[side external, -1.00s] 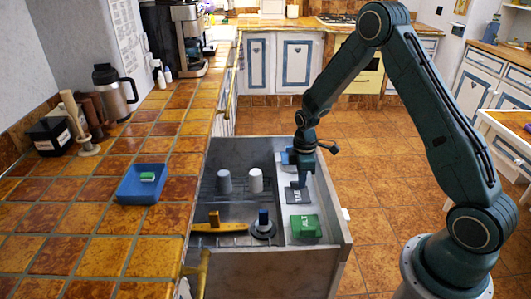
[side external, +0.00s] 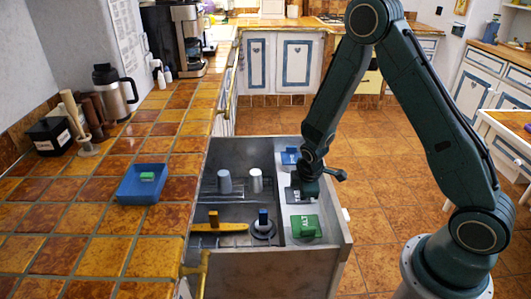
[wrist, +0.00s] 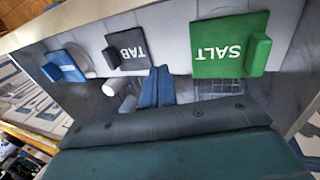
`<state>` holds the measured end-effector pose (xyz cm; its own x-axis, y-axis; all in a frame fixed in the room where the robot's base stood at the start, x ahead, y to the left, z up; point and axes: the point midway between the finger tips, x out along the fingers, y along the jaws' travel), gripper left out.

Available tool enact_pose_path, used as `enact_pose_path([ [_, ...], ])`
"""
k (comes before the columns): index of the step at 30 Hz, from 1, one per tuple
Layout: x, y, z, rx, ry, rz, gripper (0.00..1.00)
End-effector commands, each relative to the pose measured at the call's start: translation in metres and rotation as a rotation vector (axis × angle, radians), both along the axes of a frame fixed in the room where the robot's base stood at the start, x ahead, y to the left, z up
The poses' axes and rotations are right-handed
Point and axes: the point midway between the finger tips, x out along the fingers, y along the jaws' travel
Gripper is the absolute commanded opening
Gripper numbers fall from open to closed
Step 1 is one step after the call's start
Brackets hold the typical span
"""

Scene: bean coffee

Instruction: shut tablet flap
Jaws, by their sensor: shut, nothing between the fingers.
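The tablet flap (side external: 293,196) is a dark grey plate marked TAB in the right-hand strip of the open drawer, between a blue flap and a green SALT flap. In the wrist view the tablet flap (wrist: 132,48) shows its label and a small raised grip. I cannot tell whether it lies fully down. My gripper (wrist: 157,72) is shut and empty, its blue fingers pointing between the tablet and SALT flaps. In the side view my gripper (side external: 306,197) is low at the tablet flap and hides part of it; contact is unclear.
The green SALT flap (side external: 305,225) and the blue flap (side external: 290,156) sit on either side. The drawer's left part holds two cylinders, a yellow-handled tool and a round dark piece. A blue tray (side external: 142,190) stands on the tiled counter (side external: 70,215). The drawer walls (side external: 343,232) surround the space.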

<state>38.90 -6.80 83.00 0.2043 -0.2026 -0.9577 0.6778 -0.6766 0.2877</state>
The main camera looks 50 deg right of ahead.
Motion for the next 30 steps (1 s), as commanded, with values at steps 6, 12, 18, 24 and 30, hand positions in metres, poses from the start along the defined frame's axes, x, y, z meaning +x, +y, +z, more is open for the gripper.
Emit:
enact_pose_path([
  [6,-0.005,0.005,-0.004,-0.068,-0.064,0.003,0.00],
  [12,-0.022,0.022,-0.004,-0.077,-0.073,0.004,0.00],
  [18,-0.035,0.036,0.006,-0.076,-0.079,0.000,0.00],
  [24,-0.040,0.041,0.026,-0.075,-0.078,0.000,0.00],
  [30,-0.046,0.047,0.045,-0.075,-0.077,-0.001,0.00],
])
